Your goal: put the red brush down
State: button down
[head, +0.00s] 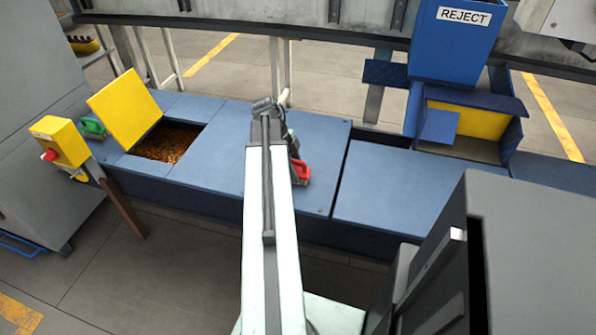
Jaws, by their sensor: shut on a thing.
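The red brush (302,171) shows just right of my arm, over the blue bench top (325,140). Its left part is hidden behind my arm. My gripper (295,150) is at the brush and shut on it, though the fingers are mostly hidden. I cannot tell whether the brush touches the bench top or hangs slightly above it.
A yellow lid (124,108) stands open beside a bin of amber pieces (168,141). A green brush (92,128) lies at the far left near a yellow box with a red button (60,143). A blue REJECT bin (455,45) stands at back right. The right bench top (395,190) is clear.

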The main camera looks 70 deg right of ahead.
jog(key=shift+r, duration=0.1)
jog(key=c, duration=0.7)
grip_release()
jog(key=shift+r+p, duration=0.2)
jog(key=shift+p, duration=0.2)
jog(key=p+v, duration=1.1)
jog(key=shift+w+r, duration=0.1)
jog(key=shift+r, duration=0.3)
jog(key=shift+f, duration=0.1)
